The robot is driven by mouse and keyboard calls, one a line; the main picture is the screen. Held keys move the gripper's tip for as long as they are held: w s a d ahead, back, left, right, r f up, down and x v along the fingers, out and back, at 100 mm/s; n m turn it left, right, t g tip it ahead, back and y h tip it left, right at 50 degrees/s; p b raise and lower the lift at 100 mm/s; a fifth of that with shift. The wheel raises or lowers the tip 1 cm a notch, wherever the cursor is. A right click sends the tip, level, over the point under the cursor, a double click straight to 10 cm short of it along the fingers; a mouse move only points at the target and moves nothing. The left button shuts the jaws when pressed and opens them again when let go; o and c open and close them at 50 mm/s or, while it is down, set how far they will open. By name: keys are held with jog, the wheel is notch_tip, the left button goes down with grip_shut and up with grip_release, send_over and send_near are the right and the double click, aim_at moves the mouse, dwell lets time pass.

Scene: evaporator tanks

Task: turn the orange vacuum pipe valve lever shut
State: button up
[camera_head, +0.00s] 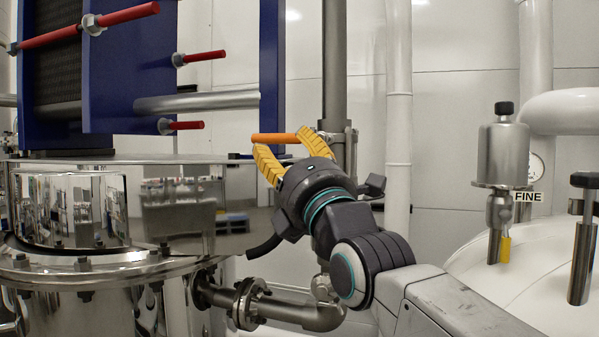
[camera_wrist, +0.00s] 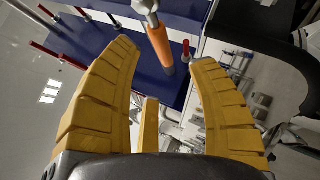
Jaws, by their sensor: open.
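The orange valve lever (camera_head: 275,138) is roughly level in the head view, to the left of a vertical grey pipe. Its right end meets my upper right finger in the picture. My gripper (camera_head: 281,139) has its yellow fingers spread, one below the lever's left part and one at its right end. In the wrist view the lever (camera_wrist: 160,45) hangs from a grey stem (camera_wrist: 145,6) and shows between the tips of my open gripper (camera_wrist: 167,54), with a gap on each side. The fingers are not closed on it. I cannot tell whether the lever lies at fingertip depth. The valve body is mostly hidden.
The vertical grey pipe (camera_head: 335,75) and a white pipe (camera_head: 398,110) stand behind my arm. A blue frame (camera_head: 125,80) with red rods (camera_head: 203,56) is at left, above a shiny steel tank (camera_head: 70,210). A white tank (camera_head: 540,265) stands at right.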

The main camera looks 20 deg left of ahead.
jog(key=shift+v, duration=2.6)
